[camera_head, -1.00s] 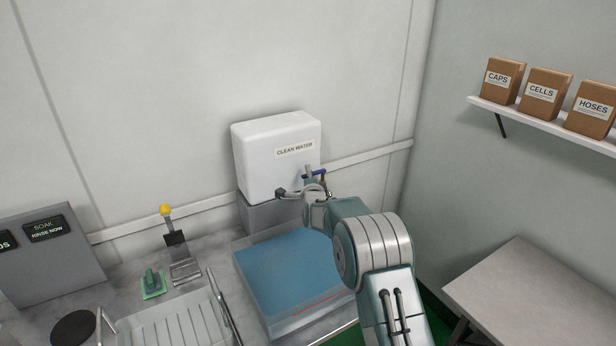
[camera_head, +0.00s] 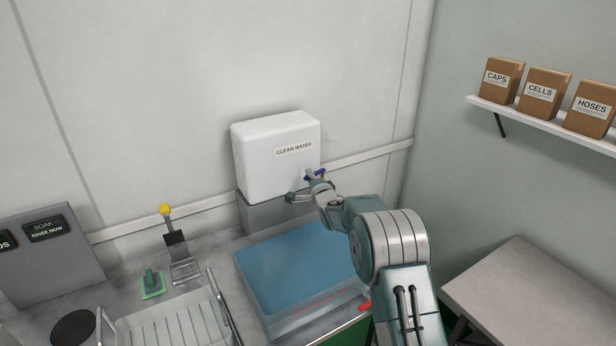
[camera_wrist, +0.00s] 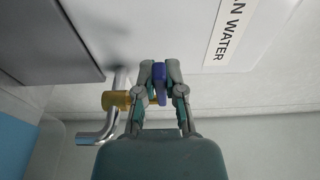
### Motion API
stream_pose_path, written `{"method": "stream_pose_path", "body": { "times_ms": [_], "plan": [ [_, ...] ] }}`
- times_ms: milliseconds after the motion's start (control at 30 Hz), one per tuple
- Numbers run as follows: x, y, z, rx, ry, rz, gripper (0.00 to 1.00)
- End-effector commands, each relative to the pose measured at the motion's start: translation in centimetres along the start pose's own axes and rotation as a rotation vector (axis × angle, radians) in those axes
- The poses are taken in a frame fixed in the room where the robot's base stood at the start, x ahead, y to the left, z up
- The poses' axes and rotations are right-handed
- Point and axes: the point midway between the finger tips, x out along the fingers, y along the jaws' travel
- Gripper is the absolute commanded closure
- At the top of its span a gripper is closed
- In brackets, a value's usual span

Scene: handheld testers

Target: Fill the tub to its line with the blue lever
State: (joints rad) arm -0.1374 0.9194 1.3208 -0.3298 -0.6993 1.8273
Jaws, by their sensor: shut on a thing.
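The clear tub (camera_head: 292,317) stands on the counter below the white tank and holds blue water (camera_head: 295,268). A red line mark (camera_head: 315,302) shows on its front wall; I cannot tell exactly how the water surface compares with it. The blue lever (camera_head: 315,174) is on the tap at the tank's lower right. In the wrist view the blue lever (camera_wrist: 159,82) lies between the fingertips of my gripper (camera_wrist: 160,74), which is shut on it. The brass tap body (camera_wrist: 117,100) and bent spout (camera_wrist: 98,136) are left of it. My gripper (camera_head: 309,187) partly hides the tap in the head view.
The white tank (camera_head: 265,165) labelled CLEAN WATER stands against the wall on a grey block. A rack (camera_head: 175,325), a green scrubber (camera_head: 152,283) and a yellow-knobbed lever (camera_head: 166,211) are to the left. A side table (camera_head: 545,290) is at right.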

Motion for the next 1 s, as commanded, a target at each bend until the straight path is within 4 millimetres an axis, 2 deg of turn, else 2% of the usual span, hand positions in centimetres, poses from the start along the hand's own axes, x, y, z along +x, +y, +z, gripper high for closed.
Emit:
{"method": "stream_pose_path", "body": {
  "times_ms": [33, 500, 1000],
  "plan": [
    [-0.2, 0.5, -0.3, 0.001, -0.025, 0.011, 1.0],
    [-1.3, 0.8, -0.9, 0.004, -0.26, 0.013, 1.0],
    [-1.6, 0.8, -1.1, 0.004, -0.338, 0.014, 1.0]
  ]
}}
